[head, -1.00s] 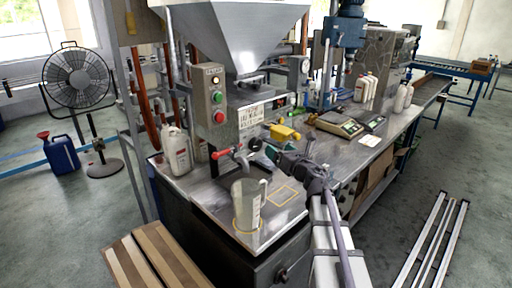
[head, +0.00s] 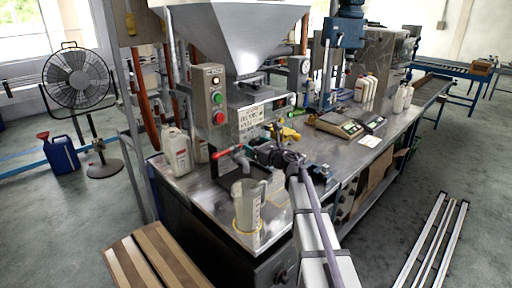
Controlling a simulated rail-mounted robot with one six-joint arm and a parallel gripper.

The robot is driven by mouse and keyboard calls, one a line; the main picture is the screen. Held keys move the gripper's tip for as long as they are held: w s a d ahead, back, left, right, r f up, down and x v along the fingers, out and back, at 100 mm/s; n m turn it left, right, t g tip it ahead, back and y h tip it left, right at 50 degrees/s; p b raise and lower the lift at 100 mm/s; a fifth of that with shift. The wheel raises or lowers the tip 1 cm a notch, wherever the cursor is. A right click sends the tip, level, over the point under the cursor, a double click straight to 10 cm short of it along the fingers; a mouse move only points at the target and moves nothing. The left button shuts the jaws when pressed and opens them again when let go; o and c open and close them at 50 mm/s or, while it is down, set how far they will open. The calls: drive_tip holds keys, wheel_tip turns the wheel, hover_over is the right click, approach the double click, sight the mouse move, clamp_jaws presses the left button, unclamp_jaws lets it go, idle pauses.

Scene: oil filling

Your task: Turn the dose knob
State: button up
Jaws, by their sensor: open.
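The filling machine (head: 250,120) stands on the steel bench under a large hopper. A red-handled tap (head: 222,153) is at its front. I cannot pick out the dose knob with certainty; my gripper and wrist cover part of the machine's lower front. A clear measuring jug (head: 246,205) stands below, at the front of the bench.
A white jug (head: 176,152) stands on the bench at left. A yellow object (head: 290,134) lies behind my gripper. Scales (head: 339,124) stand further right.

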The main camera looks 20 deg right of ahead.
drive_tip(key=c, duration=0.9)
drive_tip(key=shift+m, duration=0.3)
drive_tip(key=shift+s+m, duration=0.1)
drive_tip(key=shift+m, duration=2.5)
drive_tip(key=o, duration=0.9)
